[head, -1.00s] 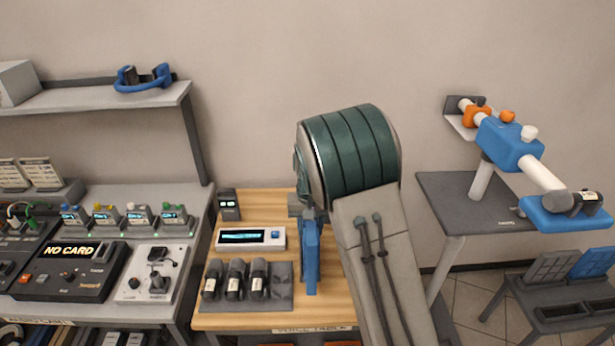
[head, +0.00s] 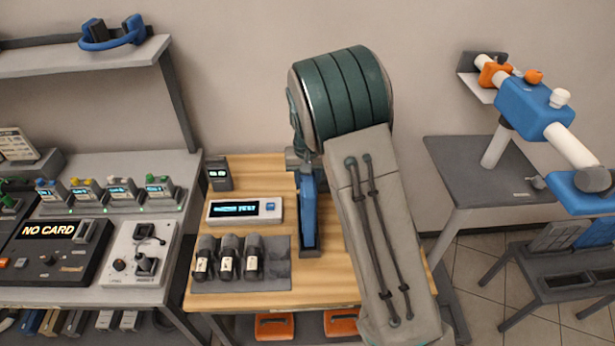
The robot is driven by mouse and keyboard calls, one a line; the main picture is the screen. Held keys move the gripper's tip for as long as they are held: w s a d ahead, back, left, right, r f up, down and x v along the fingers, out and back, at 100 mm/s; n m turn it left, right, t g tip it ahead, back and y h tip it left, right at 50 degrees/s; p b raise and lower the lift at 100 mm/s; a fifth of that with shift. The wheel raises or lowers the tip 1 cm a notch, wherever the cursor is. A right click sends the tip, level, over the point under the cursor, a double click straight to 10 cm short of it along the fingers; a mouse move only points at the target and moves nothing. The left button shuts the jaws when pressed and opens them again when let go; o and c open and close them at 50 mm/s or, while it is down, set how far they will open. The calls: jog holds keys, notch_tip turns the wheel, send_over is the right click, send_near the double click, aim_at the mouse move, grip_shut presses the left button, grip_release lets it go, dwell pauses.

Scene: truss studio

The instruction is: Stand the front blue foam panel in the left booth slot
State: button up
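A blue panel (head: 590,234) leans at the back of a low dark stand at the right edge, next to a grey panel (head: 553,237). It is partly cut off or covered, and I cannot tell whether it is the front one. Dark slots (head: 568,281) show in the top of this stand. I cannot tell whether they are the booth slots. My gripper is not in view. Only my arm's green and grey links show in the middle.
A wooden table (head: 270,170) holds a display box (head: 246,209), microphones and a blue upright holder (head: 308,212). A grey equipment desk (head: 180,165) is at left. A grey table (head: 475,170) with a blue, orange and white tube device (head: 535,108) stands at right. Tiled floor lies between.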

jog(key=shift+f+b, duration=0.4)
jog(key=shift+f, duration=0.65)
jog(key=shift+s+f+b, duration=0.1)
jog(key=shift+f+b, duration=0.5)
jog(key=shift+b, duration=0.05)
dwell(0.8)
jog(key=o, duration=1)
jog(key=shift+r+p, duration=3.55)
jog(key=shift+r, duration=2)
